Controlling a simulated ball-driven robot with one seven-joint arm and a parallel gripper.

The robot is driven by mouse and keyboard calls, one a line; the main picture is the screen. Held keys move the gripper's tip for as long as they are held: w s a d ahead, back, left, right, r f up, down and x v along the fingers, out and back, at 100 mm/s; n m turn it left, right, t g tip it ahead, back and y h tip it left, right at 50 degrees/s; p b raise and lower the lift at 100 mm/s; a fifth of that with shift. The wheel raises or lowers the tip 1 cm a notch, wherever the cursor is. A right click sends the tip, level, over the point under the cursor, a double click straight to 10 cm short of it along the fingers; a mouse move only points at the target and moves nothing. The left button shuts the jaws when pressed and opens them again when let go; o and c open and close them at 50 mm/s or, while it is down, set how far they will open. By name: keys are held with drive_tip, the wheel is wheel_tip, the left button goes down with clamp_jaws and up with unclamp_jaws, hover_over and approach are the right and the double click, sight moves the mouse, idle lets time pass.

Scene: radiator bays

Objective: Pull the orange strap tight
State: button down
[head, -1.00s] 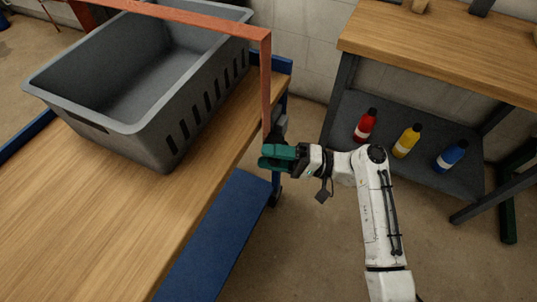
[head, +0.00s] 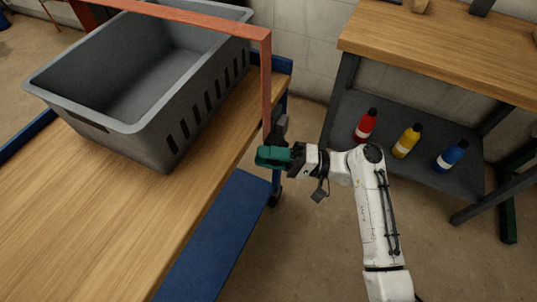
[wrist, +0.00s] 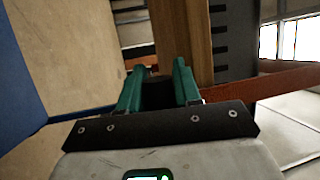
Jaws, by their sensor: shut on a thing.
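The orange strap (head: 267,75) runs over the grey crate (head: 165,95) and hangs straight down past the cart's right edge. A dark fitting (head: 281,124) sits by its lower end. My green-fingered gripper (head: 266,157) is just below that fitting, beside the cart edge. In the wrist view, my gripper (wrist: 158,70) is shut on a dark piece (wrist: 155,88) between its fingers. I cannot tell if this is the strap's end or a handle. The strap also shows as a red-brown band (wrist: 285,80) on the right.
The crate stands on the cart's wooden top (head: 90,225), above a blue lower shelf (head: 215,225). A workbench (head: 440,45) stands at the right, with red (head: 366,125), yellow (head: 407,141) and blue (head: 451,156) bottles on its shelf. Floor between cart and bench is open.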

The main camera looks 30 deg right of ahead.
drive_tip(key=shift+f+b, duration=1.55)
drive_tip(key=shift+f, duration=0.75)
drive_tip(key=shift+d, duration=0.1)
drive_tip(key=c, duration=0.9)
unclamp_jaws()
drive_tip(key=shift+f, duration=0.1)
drive_tip(key=shift+d, duration=0.1)
drive_tip(key=v, duration=1)
drive_tip(key=shift+s+d, duration=0.2)
drive_tip(key=shift+d, duration=0.05)
